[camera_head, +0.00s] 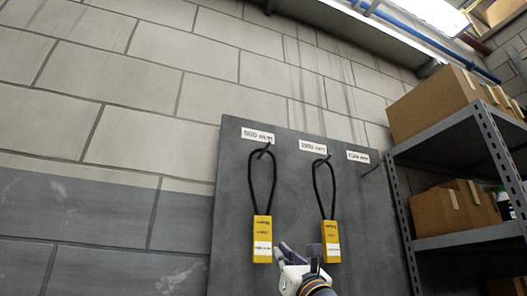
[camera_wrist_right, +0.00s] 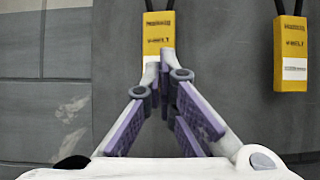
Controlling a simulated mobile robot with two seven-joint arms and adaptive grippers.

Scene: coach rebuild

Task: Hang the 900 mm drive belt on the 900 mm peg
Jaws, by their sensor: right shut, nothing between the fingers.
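A black drive belt with a yellow sleeve (camera_head: 262,239) hangs as a long loop on the left peg (camera_head: 264,149), under a label that appears to read 900 mm (camera_head: 258,135). A second similar belt (camera_head: 330,241) hangs on the middle peg, under a label (camera_head: 312,146) too blurred to read surely. My right gripper (camera_head: 299,257) is shut and empty, low in front of the board. In the right wrist view its fingertips (camera_wrist_right: 160,66) overlap the lower part of the left belt's sleeve (camera_wrist_right: 158,35); contact cannot be told. My left gripper is not in view.
The grey board (camera_head: 232,200) stands against a block wall. Its right peg (camera_head: 371,167) is bare under a third label (camera_head: 358,156). A metal shelf (camera_head: 470,240) with cardboard boxes (camera_head: 430,104) stands close on the right. The wall left of the board is clear.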

